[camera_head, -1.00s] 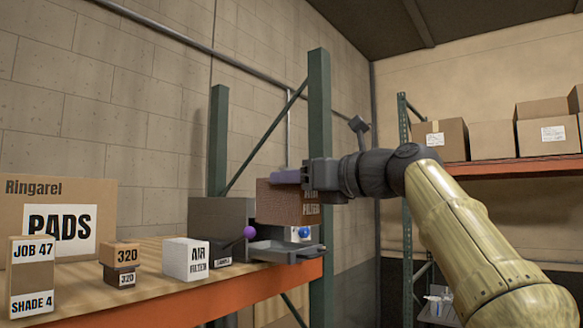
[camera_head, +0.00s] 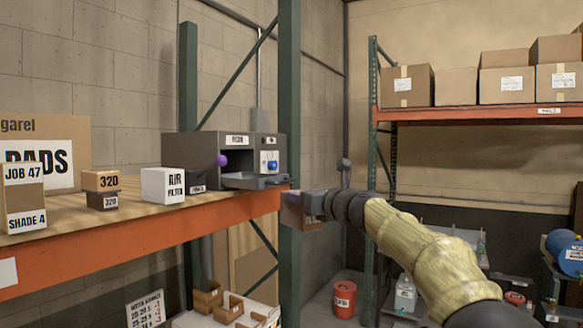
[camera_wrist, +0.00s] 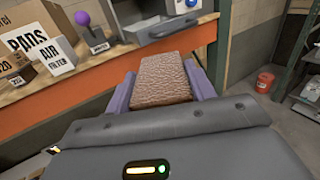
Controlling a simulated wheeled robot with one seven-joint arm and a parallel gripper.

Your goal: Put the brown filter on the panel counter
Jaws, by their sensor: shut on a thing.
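The brown filter (camera_wrist: 165,80) is a textured brown block between the two purple fingers of my gripper (camera_wrist: 163,92) in the wrist view. My gripper is shut on it. In the head view the filter (camera_head: 298,212) is a dark brown box at the end of my arm, in front of the green post and just below the shelf's level. My gripper (camera_head: 308,207) is to the right of the orange-edged shelf. The panel counter cannot be made out for certain in either view.
On the shelf (camera_head: 150,236) stand a grey machine (camera_head: 190,148) with an open drawer (camera_head: 255,181), a white air filter box (camera_head: 163,186), small 320 boxes (camera_head: 101,181) and a PADS carton (camera_head: 70,130). A red bucket (camera_head: 344,300) stands on the floor.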

